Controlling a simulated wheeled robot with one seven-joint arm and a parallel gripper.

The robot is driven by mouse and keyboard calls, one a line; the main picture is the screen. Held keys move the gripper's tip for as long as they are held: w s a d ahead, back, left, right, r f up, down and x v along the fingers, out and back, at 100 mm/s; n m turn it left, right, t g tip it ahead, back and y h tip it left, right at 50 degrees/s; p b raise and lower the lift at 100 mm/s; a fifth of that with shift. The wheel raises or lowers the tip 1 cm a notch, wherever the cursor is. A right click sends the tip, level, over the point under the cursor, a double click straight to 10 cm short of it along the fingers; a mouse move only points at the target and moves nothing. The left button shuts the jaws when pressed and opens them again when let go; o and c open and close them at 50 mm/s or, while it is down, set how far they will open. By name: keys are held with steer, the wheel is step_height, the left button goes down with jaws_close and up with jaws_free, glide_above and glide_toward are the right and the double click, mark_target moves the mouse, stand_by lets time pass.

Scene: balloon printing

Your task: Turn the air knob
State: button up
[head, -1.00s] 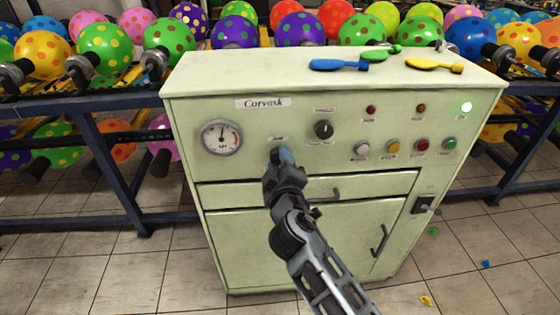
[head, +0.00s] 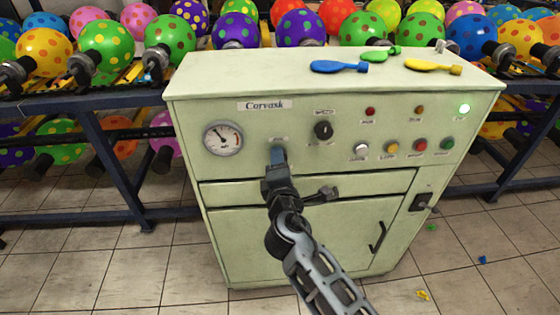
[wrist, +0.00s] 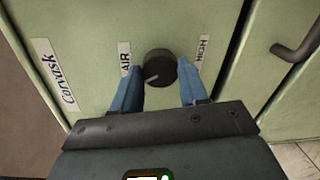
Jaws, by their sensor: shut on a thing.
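The air knob (wrist: 158,66) is a round dark knob with a pale pointer line on the front panel of the pale green machine (head: 400,100). In the wrist view it sits between the blue fingers of my gripper (wrist: 161,78), with the "AIR" label on its left and a "HIGH" label on its right. My gripper is shut on the knob. In the head view my gripper (head: 279,156) hides the knob below its small label. The pressure gauge (head: 223,138) is to the left, with its needle pointing up and left.
Another dark knob (head: 323,130), several coloured buttons and a lit green lamp (head: 464,109) are to the right. A drawer handle (wrist: 298,38) is close to my gripper. Flat balloons, including a blue one (head: 338,67), lie on top. Balloon racks (head: 100,105) stand behind.

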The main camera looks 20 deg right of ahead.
steer(key=shift+a+f+n, duration=0.1)
steer(key=shift+n, duration=0.3)
steer(key=o, duration=1.1)
steer(key=shift+c, duration=0.2)
steer(key=shift+s, duration=0.1)
steer(key=v, duration=0.7)
steer(key=shift+s+b, duration=0.3)
steer(key=shift+a, duration=0.1)
